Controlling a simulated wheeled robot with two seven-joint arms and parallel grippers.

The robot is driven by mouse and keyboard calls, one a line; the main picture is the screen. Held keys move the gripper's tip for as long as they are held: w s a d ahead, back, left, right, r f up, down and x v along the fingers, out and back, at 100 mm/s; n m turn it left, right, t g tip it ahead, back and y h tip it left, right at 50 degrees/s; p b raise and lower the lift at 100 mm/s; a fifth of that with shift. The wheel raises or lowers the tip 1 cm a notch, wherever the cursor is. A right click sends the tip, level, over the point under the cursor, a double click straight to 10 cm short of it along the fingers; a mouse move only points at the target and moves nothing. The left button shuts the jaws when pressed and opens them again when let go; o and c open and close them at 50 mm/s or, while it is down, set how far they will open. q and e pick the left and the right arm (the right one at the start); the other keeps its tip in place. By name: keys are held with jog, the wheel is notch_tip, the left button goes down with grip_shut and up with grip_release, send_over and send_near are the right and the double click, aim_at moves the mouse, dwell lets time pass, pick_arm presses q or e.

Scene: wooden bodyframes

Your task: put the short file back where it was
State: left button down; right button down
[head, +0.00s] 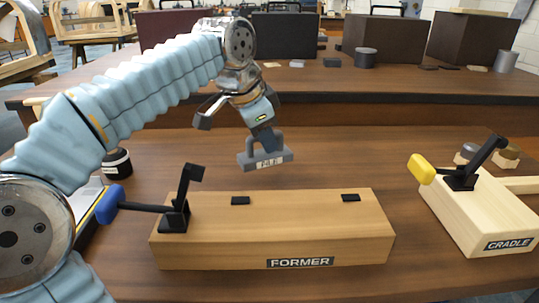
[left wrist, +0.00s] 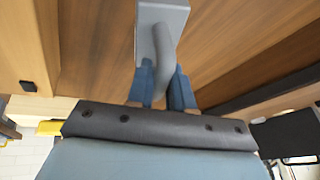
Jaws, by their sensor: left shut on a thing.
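My left gripper (head: 267,134) is shut on that handle. It holds the file in the air behind the wooden FORMER block (head: 290,232), apart from it in the picture. In the left wrist view the two blue fingertips (left wrist: 163,86) close around the handle (left wrist: 164,55), and the grey body (left wrist: 160,18) reaches to the top edge. My right gripper is not in view.
The FORMER block carries a black clamp with a blue handle (head: 110,205). A CRADLE block (head: 480,212) with a yellow-handled clamp (head: 421,169) stands at the right. A dark round jar (head: 117,163) stands at the left. The wooden table is clear behind the FORMER block.

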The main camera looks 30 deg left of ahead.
aim_at(253, 160)
pick_arm(q)
jog(key=x, duration=0.4)
jog(key=shift+a+f, duration=0.1)
jog(key=shift+f, duration=0.55)
jog(key=shift+b, duration=0.3)
jog(key=c, duration=1)
grip_release()
jog(key=shift+f, duration=0.1)
jog(key=shift+s+r, duration=0.1)
jog(key=shift+r, duration=0.2)
jog(key=p+v, duration=0.2)
jog(key=v, duration=0.9)
jog(key=shift+s+r, duration=0.1)
jog(key=shift+r, duration=0.2)
